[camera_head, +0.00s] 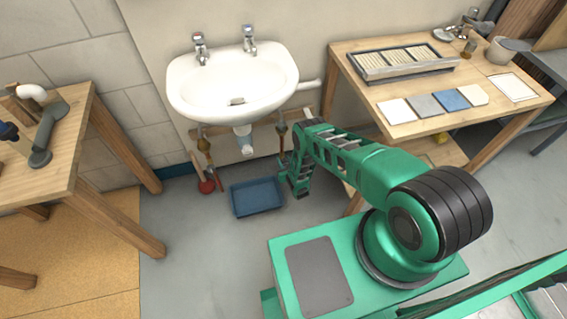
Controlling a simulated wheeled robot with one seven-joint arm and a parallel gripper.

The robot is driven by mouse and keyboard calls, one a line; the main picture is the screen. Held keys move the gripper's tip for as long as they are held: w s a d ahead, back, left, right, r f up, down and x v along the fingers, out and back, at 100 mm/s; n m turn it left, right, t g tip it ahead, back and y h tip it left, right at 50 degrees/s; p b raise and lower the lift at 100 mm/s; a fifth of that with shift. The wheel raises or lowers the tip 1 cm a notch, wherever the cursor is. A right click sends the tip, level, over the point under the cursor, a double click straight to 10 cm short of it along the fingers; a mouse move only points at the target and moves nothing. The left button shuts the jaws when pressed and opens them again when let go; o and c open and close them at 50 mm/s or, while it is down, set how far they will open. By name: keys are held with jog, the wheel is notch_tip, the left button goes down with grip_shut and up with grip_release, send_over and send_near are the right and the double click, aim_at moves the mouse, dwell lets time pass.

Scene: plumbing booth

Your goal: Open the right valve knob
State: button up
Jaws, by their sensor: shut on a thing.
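A white sink (232,88) hangs on the wall with two supply pipes below it. The right pipe with its brass valve (282,129) comes down under the sink's right side. My green arm reaches there, and my gripper (285,163) is low beside this pipe, small and partly hidden by my own arm links. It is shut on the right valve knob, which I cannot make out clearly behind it. How far the knob is turned cannot be seen. The left pipe with its brass valve (204,146) stands apart from my gripper.
A blue tray (257,197) lies on the floor below the sink, left of my gripper. A red plunger (207,186) stands left of it. A wooden table (358,87) with tile samples is close on the right. A workbench (62,160) stands at left.

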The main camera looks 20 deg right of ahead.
jog(key=shift+n, duration=0.3)
jog(key=o, duration=1)
jog(key=shift+o, duration=0.2)
jog(key=v, duration=1)
jog(key=shift+s, duration=0.3)
jog(key=shift+a+r, duration=0.1)
jog(key=shift+r, duration=0.05)
